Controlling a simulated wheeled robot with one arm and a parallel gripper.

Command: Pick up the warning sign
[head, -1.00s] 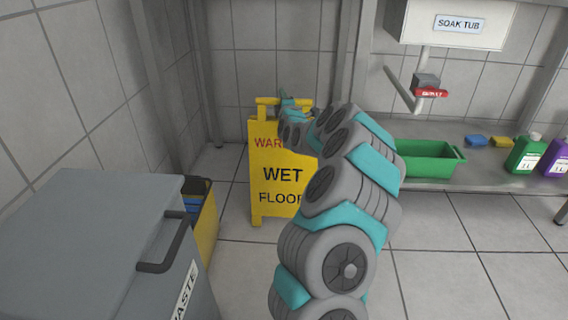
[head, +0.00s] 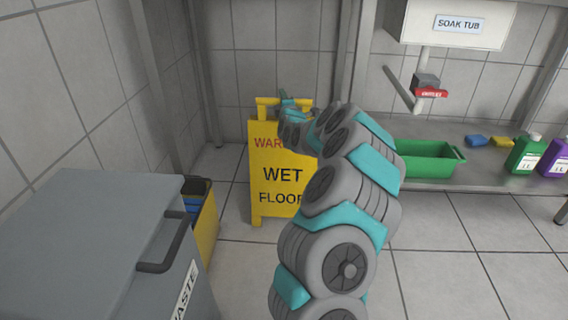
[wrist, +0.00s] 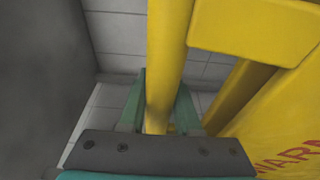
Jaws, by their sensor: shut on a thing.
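The yellow warning sign (head: 275,185) reads "WET FLOOR" and stands upright on the tiled floor near the back wall in the head view. My arm covers part of its right side. My gripper (head: 287,101) is at the top of the sign, at its handle. In the wrist view my gripper (wrist: 160,110) has its two teal fingers on either side of a yellow bar (wrist: 167,60) of the sign and is shut on it. Part of the sign's panel (wrist: 290,120) with red lettering shows at the right.
A grey waste bin (head: 90,240) stands at front left, with a yellow bucket (head: 204,225) behind it. A green tub (head: 425,161) and several bottles, including a green one (head: 525,155), sit on a low shelf at right. The floor at front right is clear.

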